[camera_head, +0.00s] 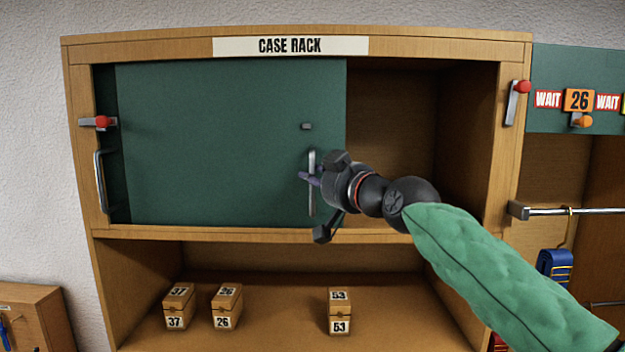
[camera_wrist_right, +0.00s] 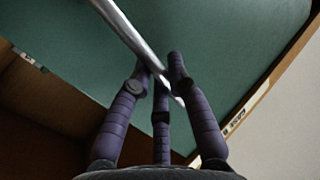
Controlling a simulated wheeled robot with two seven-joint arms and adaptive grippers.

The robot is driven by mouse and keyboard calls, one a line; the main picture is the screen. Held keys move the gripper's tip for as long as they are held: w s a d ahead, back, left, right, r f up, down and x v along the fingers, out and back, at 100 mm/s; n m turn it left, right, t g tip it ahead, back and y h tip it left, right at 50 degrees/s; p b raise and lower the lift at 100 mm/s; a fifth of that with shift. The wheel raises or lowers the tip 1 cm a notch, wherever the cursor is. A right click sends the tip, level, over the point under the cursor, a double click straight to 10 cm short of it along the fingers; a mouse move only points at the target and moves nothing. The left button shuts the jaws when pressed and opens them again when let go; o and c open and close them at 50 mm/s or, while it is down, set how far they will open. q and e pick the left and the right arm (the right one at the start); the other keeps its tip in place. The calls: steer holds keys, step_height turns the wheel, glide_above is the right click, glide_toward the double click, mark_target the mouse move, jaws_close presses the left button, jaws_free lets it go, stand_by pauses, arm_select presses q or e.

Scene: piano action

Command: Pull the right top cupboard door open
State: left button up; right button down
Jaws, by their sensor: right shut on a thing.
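The right top cupboard door is a green sliding panel (camera_head: 220,140) in the upper part of the wooden case rack. It stands toward the left and covers most of the left side, so the right part of the upper compartment (camera_head: 395,120) is open to view. Its silver bar handle (camera_head: 311,205) is upright near the panel's right edge. My right gripper (camera_head: 312,178) is at the handle, its purple fingers closed around the bar. In the right wrist view the fingers (camera_wrist_right: 165,85) are shut on the bar (camera_wrist_right: 128,32). My left gripper is not in view.
A second handle (camera_head: 101,182) shows at the far left on a darker green strip. Red-knobbed latches sit on the left post (camera_head: 100,122) and right post (camera_head: 517,100). Small numbered boxes (camera_head: 227,305) stand on the lower shelf. A metal rail (camera_head: 570,211) projects at the right.

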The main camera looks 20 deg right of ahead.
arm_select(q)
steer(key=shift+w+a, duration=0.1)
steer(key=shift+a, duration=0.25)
arm_select(e)
steer(key=shift+w+a, duration=0.15)
steer(key=shift+a, duration=0.2)
steer(key=c, duration=1.2)
jaws_free()
steer(key=shift+o, duration=0.2)
steer(key=shift+w+d+f, duration=0.1)
steer(key=shift+d, duration=0.05)
steer(key=shift+s, duration=0.25)
steer(key=v, duration=1.1)
steer(key=shift+s, duration=0.25)
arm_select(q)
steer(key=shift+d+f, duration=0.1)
arm_select(e)
steer(key=shift+d, duration=0.1)
